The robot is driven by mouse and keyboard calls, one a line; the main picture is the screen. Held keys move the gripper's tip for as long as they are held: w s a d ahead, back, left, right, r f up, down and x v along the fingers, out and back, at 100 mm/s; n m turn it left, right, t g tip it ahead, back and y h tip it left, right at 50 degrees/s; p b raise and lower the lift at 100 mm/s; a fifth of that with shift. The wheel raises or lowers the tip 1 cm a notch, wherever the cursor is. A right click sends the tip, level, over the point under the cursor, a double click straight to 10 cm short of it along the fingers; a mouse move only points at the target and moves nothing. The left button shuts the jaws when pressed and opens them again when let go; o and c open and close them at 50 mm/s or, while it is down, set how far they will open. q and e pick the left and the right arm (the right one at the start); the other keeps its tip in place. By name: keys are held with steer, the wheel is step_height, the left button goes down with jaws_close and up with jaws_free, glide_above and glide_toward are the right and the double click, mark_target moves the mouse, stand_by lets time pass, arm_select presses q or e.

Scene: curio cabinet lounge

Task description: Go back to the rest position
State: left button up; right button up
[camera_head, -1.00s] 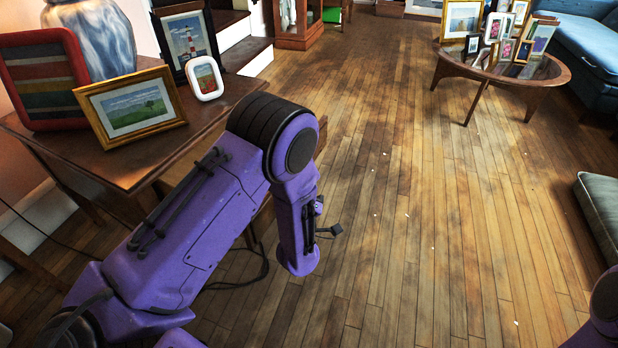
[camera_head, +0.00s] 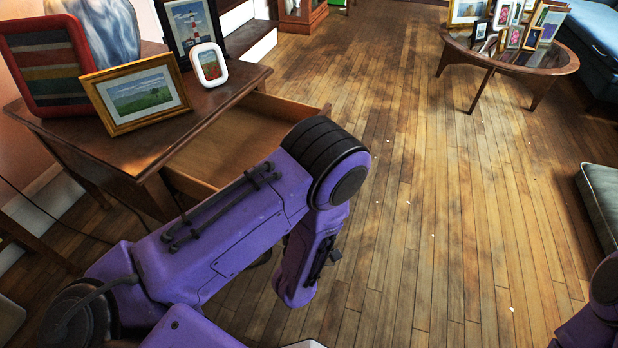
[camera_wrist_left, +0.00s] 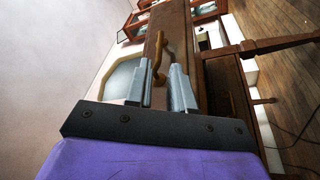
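My left arm (camera_head: 230,230) reaches across the lower left of the head view, in front of a wooden side table. Its gripper is out of sight there. In the left wrist view my left gripper (camera_wrist_left: 158,78) has its two grey fingers apart with nothing held between them. A brass-coloured curved handle (camera_wrist_left: 158,60) on a wooden front shows beyond the fingertips. Only a piece of my right arm (camera_head: 597,305) shows at the lower right edge of the head view, and its gripper is out of view.
The side table (camera_head: 120,158) has its drawer (camera_head: 232,140) pulled open, close to my left arm. Picture frames and a vase (camera_head: 108,28) stand on top. An oval coffee table (camera_head: 565,60) with several frames is at the back right. A cushion (camera_head: 602,200) lies at the right. The middle floor is clear.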

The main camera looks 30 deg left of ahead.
arm_select(q)
steer(key=shift+s+d+f, duration=0.15)
steer(key=shift+s+d, duration=0.05)
steer(key=shift+s, duration=0.35)
